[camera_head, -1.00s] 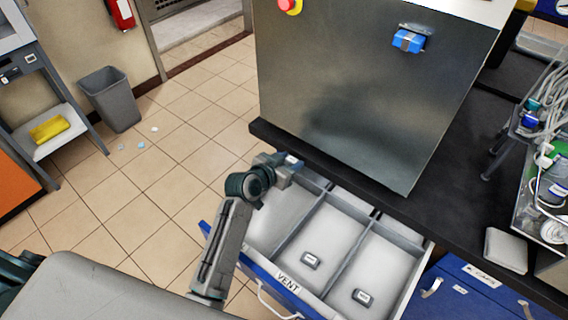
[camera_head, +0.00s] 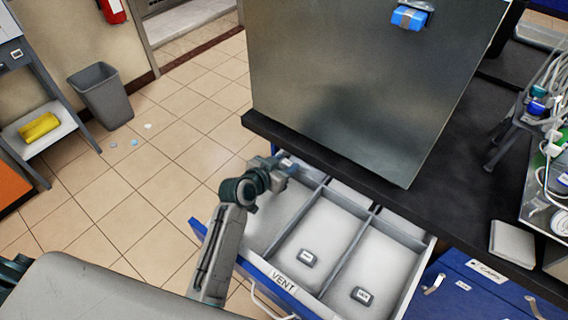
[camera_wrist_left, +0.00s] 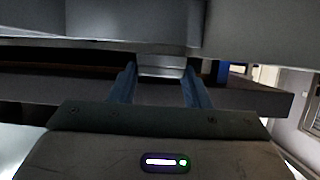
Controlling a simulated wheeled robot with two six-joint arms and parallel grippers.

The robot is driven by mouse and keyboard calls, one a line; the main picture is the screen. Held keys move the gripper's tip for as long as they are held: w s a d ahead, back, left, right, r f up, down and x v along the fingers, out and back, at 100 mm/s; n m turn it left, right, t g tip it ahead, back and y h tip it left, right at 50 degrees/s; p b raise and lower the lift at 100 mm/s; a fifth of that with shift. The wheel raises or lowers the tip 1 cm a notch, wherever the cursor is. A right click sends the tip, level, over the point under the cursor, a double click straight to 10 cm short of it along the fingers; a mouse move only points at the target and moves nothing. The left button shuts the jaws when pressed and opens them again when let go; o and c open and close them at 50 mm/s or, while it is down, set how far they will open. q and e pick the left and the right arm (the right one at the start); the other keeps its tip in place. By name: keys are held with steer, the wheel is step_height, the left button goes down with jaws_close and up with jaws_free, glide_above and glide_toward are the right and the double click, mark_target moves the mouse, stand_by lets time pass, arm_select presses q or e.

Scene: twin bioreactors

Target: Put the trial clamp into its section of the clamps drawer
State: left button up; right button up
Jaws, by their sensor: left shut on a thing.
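My left gripper (camera_head: 286,164) is over the back left part of an open drawer (camera_head: 300,294), close to the dark counter edge. In the left wrist view its two fingers (camera_wrist_left: 161,84) are shut on a small light grey thing (camera_wrist_left: 161,66), taken to be the trial clamp; its label cannot be read. The drawer has a blue front, a VENT label and light grey sections split by dividers. A small dark labelled piece (camera_head: 307,258) lies in the middle section and another (camera_head: 361,295) in the right one. My right gripper is not in view.
A large metal cabinet (camera_head: 350,100) stands on the black counter (camera_head: 450,200) just behind the drawer. A blue drawer labelled CAPS (camera_head: 470,290) is at the right. A grey bin (camera_head: 104,95) stands on the tiled floor at the left.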

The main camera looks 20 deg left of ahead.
arm_select(q)
steer(key=o, duration=0.9)
steer(key=shift+s+f, duration=0.1)
steer(key=shift+o, duration=0.3)
steer(key=shift+r+p, duration=0.4)
steer(key=shift+r, duration=0.1)
steer(key=shift+s+a+r, duration=0.1)
steer(key=shift+s+a, duration=0.05)
steer(key=shift+s, duration=0.1)
steer(key=b+v, duration=0.1)
steer(key=v, duration=1)
steer(key=shift+r, duration=0.2)
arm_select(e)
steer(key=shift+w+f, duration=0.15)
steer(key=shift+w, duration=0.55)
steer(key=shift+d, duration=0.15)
